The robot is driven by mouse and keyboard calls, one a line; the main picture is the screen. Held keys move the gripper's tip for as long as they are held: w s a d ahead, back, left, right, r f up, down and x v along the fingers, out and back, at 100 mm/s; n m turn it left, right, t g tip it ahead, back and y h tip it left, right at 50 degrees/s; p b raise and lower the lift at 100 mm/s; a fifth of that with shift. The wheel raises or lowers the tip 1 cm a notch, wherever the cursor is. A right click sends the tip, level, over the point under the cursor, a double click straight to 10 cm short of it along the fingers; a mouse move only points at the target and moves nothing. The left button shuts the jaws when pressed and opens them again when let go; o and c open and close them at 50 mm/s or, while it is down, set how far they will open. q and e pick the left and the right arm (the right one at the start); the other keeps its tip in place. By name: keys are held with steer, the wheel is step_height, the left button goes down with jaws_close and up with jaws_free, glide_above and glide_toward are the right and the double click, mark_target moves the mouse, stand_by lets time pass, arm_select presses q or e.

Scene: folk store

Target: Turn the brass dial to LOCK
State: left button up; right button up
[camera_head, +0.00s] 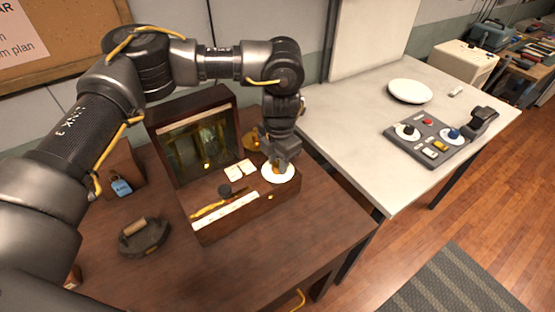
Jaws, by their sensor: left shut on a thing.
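The brass dial (277,168) stands on a round white plate (285,178) at the right end of an open wooden box (222,228). My left gripper (279,163) points down onto the dial from above and is shut on it. The fingers cover most of the dial, so its pointer and the markings on the plate cannot be read. My right gripper is not in view.
The box's raised lid (198,135) stands behind on the left. A dark iron with a wooden handle (143,238) and a blue padlock tag (121,188) are to the left. A control panel (430,140) and a white plate (410,91) lie on the pale table.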

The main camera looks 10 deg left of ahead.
arm_select(q)
steer(key=shift+w+r+n, duration=0.1)
steer(key=shift+r+n, duration=0.1)
steer(key=shift+n, duration=0.4)
steer(key=o, duration=1)
steer(key=shift+d+f, duration=0.1)
steer(key=shift+c, duration=0.2)
step_height(320, 180, up, 11)
steer(key=b, duration=0.1)
steer(key=shift+s+d+b, duration=0.15)
steer(key=shift+s+b, duration=0.05)
steer(key=shift+b, duration=0.15)
steer(key=shift+f, duration=0.1)
